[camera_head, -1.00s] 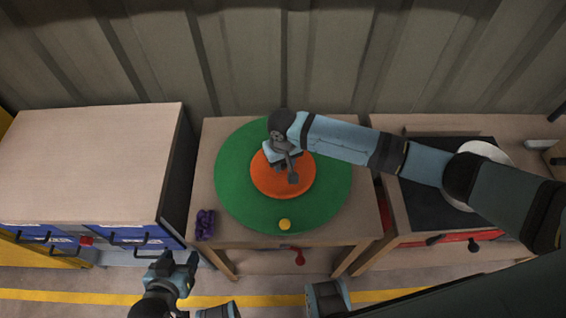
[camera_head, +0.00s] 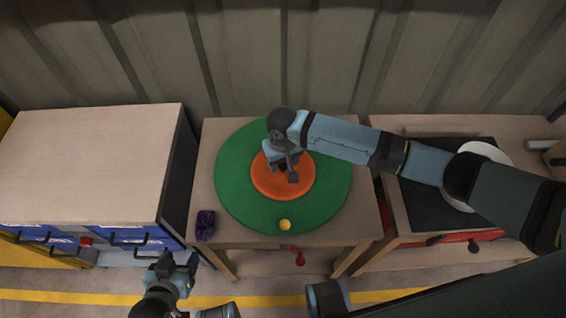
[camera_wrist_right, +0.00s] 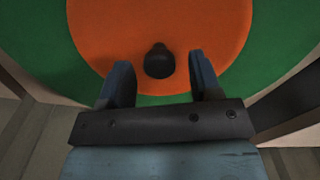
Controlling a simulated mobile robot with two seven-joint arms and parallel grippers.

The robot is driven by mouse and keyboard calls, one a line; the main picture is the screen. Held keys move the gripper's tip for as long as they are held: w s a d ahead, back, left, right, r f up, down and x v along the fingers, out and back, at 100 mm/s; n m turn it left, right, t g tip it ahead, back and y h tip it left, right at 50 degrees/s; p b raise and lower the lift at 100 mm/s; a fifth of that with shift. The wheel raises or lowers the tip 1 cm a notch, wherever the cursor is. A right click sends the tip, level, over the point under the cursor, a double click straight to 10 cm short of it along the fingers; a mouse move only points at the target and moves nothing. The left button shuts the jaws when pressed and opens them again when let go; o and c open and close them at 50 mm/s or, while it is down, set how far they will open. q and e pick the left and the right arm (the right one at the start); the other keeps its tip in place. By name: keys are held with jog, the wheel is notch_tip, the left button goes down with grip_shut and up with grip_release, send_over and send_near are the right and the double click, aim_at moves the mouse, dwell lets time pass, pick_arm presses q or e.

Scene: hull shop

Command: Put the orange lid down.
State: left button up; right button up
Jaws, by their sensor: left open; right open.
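The orange lid (camera_head: 304,187) is a flat disc lying on the round green mat (camera_head: 235,190) on the middle table. It also shows in the right wrist view (camera_wrist_right: 110,35), with a dark knob (camera_wrist_right: 159,62) standing near the disc's middle. My right gripper (camera_head: 291,173) is over the lid. In the right wrist view my right gripper (camera_wrist_right: 160,78) is open, with its fingers on either side of the knob and a gap on each side. My left gripper (camera_head: 178,262) is open and empty in front of the tables, at the lower left.
A yellow ball (camera_head: 284,225) lies on the green mat near its front edge. A purple object (camera_head: 205,225) sits at the table's front left corner. A cabinet (camera_head: 90,160) stands left. On the right is a table with a dark panel and a white plate (camera_head: 497,154).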

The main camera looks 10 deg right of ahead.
aim_at(283, 164)
notch_tip(283, 164, up, 11)
jog(key=s+a+f+n+t+y, duration=0.1)
jog(key=s+a+f+t+y, duration=0.3)
jog(key=s+a+f+y, duration=0.3)
jog(key=s+d+t, duration=0.1)
jog(key=d, duration=0.1)
jog(key=s+d+f+t, duration=0.1)
jog(key=s, duration=0.1)
jog(key=s+d+f+t+h+p, duration=0.1)
jog(key=s+d, duration=0.1)
jog(key=shift+s+d+f+m+t, duration=0.1)
jog(key=shift+s+d+m+t, duration=0.15)
jog(key=shift+d+m+t, duration=0.15)
jog(key=s+d+f+t+h, duration=0.1)
jog(key=s+d, duration=0.1)
jog(key=d, duration=0.1)
jog(key=s+d+f+t+h, duration=0.1)
jog(key=s+d, duration=0.2)
jog(key=s+d+t, duration=0.1)
jog(key=s+d, duration=0.2)
jog(key=shift+s+d+f+h, duration=0.15)
jog(key=shift+d+f+h, duration=0.1)
jog(key=shift+f+h, duration=0.15)
